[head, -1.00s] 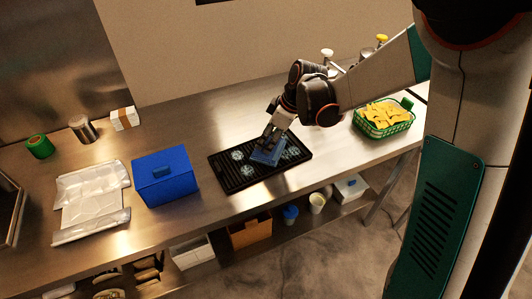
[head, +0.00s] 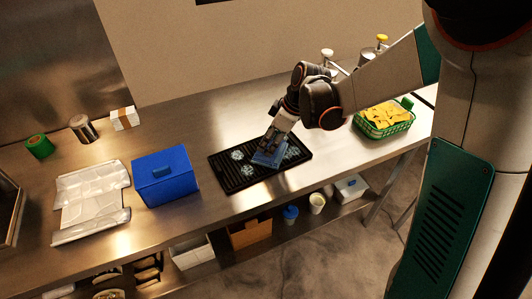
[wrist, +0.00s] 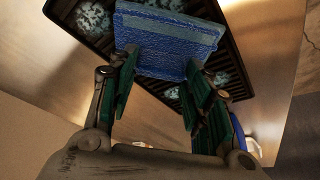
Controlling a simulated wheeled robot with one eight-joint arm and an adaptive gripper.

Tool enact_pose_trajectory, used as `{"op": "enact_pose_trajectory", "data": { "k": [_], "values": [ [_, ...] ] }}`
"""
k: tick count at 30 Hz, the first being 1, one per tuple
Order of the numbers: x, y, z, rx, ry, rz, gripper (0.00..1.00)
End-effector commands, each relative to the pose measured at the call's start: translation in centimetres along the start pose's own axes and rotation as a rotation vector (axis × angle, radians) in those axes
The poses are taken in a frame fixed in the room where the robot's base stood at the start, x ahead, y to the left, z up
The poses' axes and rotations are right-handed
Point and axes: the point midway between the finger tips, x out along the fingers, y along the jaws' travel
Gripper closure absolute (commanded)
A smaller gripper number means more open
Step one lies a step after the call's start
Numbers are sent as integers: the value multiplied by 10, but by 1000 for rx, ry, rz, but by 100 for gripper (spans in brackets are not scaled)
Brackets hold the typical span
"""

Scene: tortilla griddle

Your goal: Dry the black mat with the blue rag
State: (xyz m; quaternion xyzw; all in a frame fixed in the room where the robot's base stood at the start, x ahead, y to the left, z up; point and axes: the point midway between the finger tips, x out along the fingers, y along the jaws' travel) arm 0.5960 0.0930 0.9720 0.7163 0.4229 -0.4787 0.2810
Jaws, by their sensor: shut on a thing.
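The black ribbed mat (head: 225,180) lies flat on the steel counter. Several pale, wet-looking patches show on it, such as one at its left (head: 237,155), one at its front (head: 247,170) and one at its right (head: 292,152). My gripper (head: 272,141) is over the middle of the mat, shut on the blue rag (head: 268,158). In the wrist view the rag (wrist: 165,42) is a flat blue piece with a lighter stripe, held at the fingertips (wrist: 160,72). It covers part of the mat; whether it touches the surface is hard to tell.
A blue lidded box (head: 166,178) stands left of the mat, with clear plastic wrap (head: 90,200) beyond it. A green basket of yellow chips (head: 383,118) stands to the right. Bare counter lies behind the mat.

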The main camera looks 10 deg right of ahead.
Motion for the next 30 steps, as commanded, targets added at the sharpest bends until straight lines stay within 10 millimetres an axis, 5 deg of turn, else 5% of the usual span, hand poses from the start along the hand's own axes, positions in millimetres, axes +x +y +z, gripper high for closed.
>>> {"op": "enact_pose_trajectory", "data": {
  "k": [30],
  "values": [
    [-14, 33, 38, 1, 1, 0, 77]
  ]
}}
